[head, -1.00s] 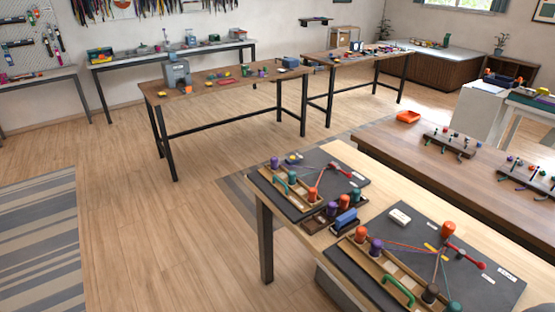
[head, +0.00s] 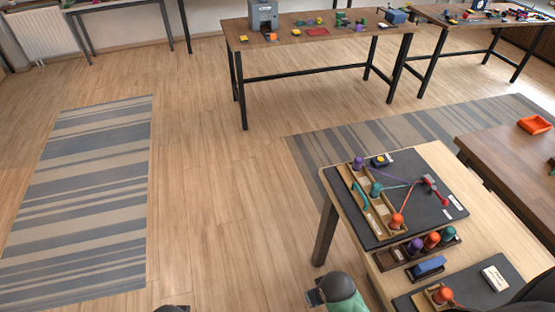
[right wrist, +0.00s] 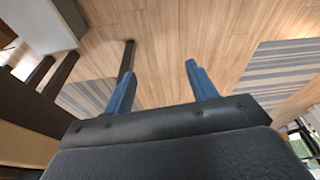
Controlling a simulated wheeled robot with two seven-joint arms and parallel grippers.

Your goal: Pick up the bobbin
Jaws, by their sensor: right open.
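Several bobbins stand at the workbench on the right of the head view. A purple bobbin (head: 357,162), a teal bobbin (head: 376,188) and an orange bobbin (head: 397,221) stand at a wooden holder on a dark mat (head: 440,204), with cords running from them. Another purple bobbin (head: 414,246), orange bobbin (head: 431,240) and teal bobbin (head: 448,233) stand in a dark rack. Which bobbin is meant cannot be told. My right gripper (right wrist: 160,70) is open in its wrist view, its blue fingers apart and empty above the floor. My left gripper does not show clearly.
A blue block (head: 428,266) lies in front of the rack, and a white labelled box (head: 495,278) lies on a second mat. An orange tray (head: 534,124) is on the brown table at right. Open wooden floor and a striped rug (head: 85,190) lie to the left.

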